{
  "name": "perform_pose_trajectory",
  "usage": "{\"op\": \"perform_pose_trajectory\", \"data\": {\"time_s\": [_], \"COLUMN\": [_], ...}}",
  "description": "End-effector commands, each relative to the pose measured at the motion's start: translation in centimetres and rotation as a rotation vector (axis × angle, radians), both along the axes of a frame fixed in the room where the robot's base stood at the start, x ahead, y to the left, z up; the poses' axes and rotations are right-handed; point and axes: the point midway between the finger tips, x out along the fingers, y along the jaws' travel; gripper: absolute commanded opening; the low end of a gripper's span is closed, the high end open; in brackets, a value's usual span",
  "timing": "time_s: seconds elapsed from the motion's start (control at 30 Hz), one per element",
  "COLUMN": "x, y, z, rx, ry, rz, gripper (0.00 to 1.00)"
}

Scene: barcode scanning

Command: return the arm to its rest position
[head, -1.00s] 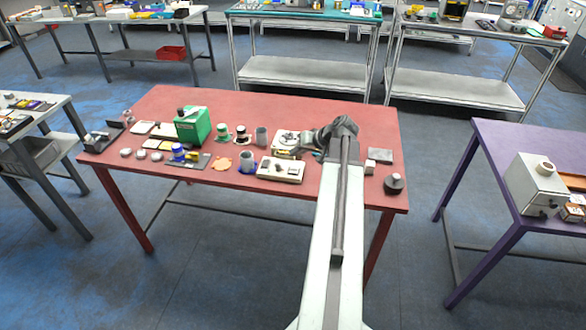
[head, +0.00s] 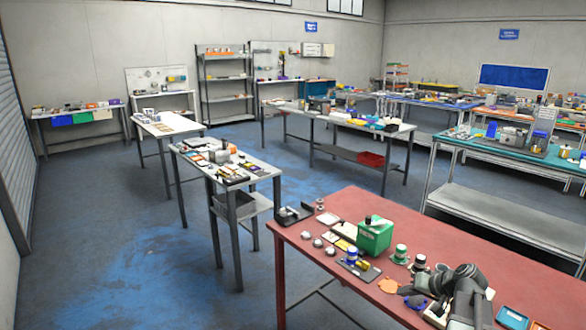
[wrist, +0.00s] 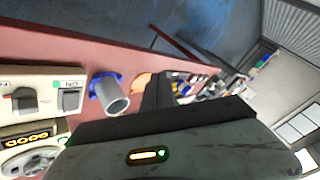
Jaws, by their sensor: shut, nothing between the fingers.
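My arm (head: 468,300) reaches over the red table (head: 340,205) at the lower right of the head view, with its grey joints bent. My gripper (head: 408,291) points left, low over the table; its tips are hard to make out there. In the wrist view my gripper (wrist: 158,82) shows as dark fingers held together, with nothing seen between them. A grey cup with a blue base (wrist: 112,98) stands just left of the fingers. A pale control box (wrist: 45,82) with switches lies further left. The lower part of my arm is cut off by the head view's edge.
A green box (head: 375,238) and several small parts stand on the red table left of my arm. A blue tray (head: 511,318) lies at the lower right.

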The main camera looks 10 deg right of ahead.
Motion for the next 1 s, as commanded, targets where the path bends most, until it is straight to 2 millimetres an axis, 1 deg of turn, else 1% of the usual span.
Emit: {"op": "perform_pose_trajectory", "data": {"time_s": [0.03, 0.07, 0.1, 0.17, 0.2, 0.27, 0.3, 0.37, 0.4, 0.43, 0.47, 0.5, 0.53, 0.6, 0.7, 0.8, 1.0], "x": [1.3, 1.8, 2.3, 2.4, 2.2, 1.4, 0.7, -0.7, -1.8, -2.6, -3.5, -4.8, -5.8, -7.3, -8.4, -8.6, -8.6], "y": [4.7, 7.3, 10.8, 15.9, 19.2, 23.7, 26.3, 29.6, 31.3, 32.4, 33.2, 33.8, 33.4, 31.1, 29.3, 29.1, 29.1], "z": [-0.3, -0.6, -1.0, -1.7, -2.2, -3.0, -3.5, -4.3, -4.8, -5.1, -5.4, -5.8, -6.1, -6.4, -6.5, -6.5, -6.5], "rx": [-0.015, -0.028, -0.046, -0.075, -0.097, -0.134, -0.163, -0.211, -0.244, -0.271, -0.299, -0.342, -0.378, -0.427, -0.462, -0.451, -0.448], "ry": [0.017, 0.032, 0.054, 0.096, 0.127, 0.178, 0.214, 0.273, 0.311, 0.342, 0.374, 0.423, 0.465, 0.545, 0.620, 0.644, 0.643], "rz": [0.079, 0.123, 0.181, 0.265, 0.317, 0.389, 0.430, 0.480, 0.505, 0.519, 0.526, 0.525, 0.507, 0.434, 0.350, 0.312, 0.309], "gripper": [0.00, 0.00, 0.00, 0.00, 0.00, 0.00, 0.00, 0.00, 0.00, 0.00, 0.00, 0.00, 0.00, 0.00, 0.00, 0.00, 0.00]}}
